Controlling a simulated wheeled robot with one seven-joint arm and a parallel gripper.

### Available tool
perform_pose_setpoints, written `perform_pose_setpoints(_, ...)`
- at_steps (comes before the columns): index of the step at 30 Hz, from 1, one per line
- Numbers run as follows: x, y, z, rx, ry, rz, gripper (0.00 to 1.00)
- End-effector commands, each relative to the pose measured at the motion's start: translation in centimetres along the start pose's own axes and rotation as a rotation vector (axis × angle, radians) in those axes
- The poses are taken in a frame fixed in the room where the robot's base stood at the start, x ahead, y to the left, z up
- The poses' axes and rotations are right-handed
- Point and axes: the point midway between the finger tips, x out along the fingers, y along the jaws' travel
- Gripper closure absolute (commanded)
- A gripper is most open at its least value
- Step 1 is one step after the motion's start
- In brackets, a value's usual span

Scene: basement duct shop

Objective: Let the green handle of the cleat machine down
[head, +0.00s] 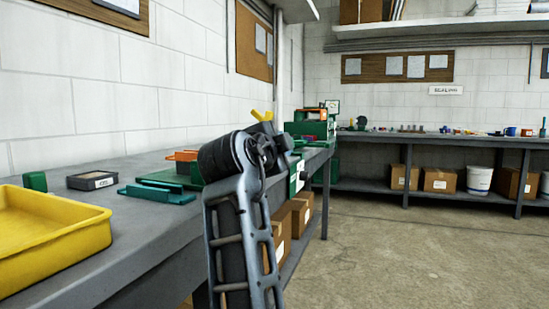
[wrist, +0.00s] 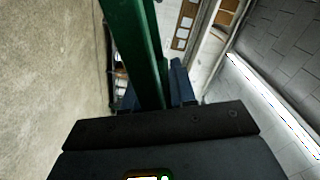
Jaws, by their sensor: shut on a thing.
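In the wrist view a green bar (wrist: 138,45), which looks like the green handle, runs from the top edge down between the dark fingers of my gripper (wrist: 156,95). The gripper is shut on it. The lower end of the bar is hidden behind the gripper body. In the head view my arm stands in front of the bench and hides the gripper and the held part. Green machinery with an orange part (head: 184,156) shows left of my arm on the bench. I cannot tell from the head view which machine the held handle belongs to.
A grey bench (head: 135,232) runs along the left wall, bearing a yellow tray (head: 60,240), a small dark box (head: 92,181) and green parts (head: 157,193). Another green machine (head: 310,128) stands farther back. Cardboard boxes (head: 302,215) sit below. The floor (head: 410,250) at right is clear.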

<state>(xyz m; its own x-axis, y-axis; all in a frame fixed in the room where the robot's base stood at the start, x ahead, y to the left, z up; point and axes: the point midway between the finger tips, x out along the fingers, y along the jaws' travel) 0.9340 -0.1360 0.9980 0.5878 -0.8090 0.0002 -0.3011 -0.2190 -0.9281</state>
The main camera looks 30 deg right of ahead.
Motion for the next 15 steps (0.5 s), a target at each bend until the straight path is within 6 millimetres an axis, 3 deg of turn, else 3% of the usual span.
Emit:
perform_pose_setpoints(1,-0.1,1.4,0.5,0.034,-0.001,-0.001,1.00)
perform_pose_setpoints(3,-0.1,2.1,0.6,0.083,-0.001,-0.001,1.00)
perform_pose_setpoints(15,-0.1,5.5,1.5,0.120,-0.001,0.000,1.00)
